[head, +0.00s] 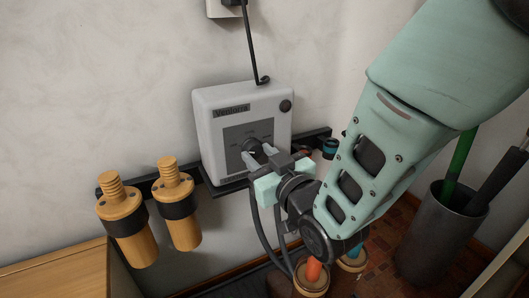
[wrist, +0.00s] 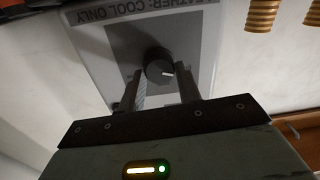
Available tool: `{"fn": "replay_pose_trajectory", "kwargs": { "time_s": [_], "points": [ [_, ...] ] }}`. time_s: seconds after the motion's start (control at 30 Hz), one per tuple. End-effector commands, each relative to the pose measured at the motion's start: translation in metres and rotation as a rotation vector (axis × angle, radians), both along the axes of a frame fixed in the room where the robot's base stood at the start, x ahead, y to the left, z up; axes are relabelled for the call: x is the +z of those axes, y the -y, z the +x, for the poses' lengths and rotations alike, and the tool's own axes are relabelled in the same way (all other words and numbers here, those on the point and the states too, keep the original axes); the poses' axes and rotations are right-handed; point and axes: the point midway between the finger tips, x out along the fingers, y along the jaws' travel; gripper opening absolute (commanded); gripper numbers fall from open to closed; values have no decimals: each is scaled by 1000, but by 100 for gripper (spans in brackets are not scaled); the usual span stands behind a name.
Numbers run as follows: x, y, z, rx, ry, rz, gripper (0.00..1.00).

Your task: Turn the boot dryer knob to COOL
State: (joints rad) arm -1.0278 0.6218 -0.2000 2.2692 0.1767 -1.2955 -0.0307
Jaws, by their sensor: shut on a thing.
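The boot dryer (head: 208,120) is a pale box on the wall with a grey dial panel on its front. Its dark round knob (head: 252,145) is in the middle of that panel. My gripper (head: 259,154) is shut on the knob. In the wrist view my gripper's fingers (wrist: 160,78) stand on either side of the knob (wrist: 157,60). A short white mark on the knob points to the right in that view. A label reading "LEATHER: COOL ONLY" (wrist: 138,15) appears upside down there. The dial's own markings are too small or too hidden to read.
A dark rail (head: 318,138) runs behind the dryer. Two orange boot forms (head: 178,205) hang to its left. A black cord (head: 251,45) rises to a wall outlet. A grey bin (head: 432,235) with long handles stands at the right, and a wooden surface (head: 55,275) lies lower left.

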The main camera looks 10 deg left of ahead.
Motion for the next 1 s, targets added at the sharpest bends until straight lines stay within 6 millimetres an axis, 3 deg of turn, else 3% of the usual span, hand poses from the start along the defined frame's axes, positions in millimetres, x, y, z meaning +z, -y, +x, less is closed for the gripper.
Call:
{"fn": "replay_pose_trajectory", "kwargs": {
  "time_s": [0.47, 1.0],
  "points": [
    [-2, 1, 1, -1, -73, 97, 11],
    [-4, 1, 1, -1, -364, 483, 11]
  ]
}}
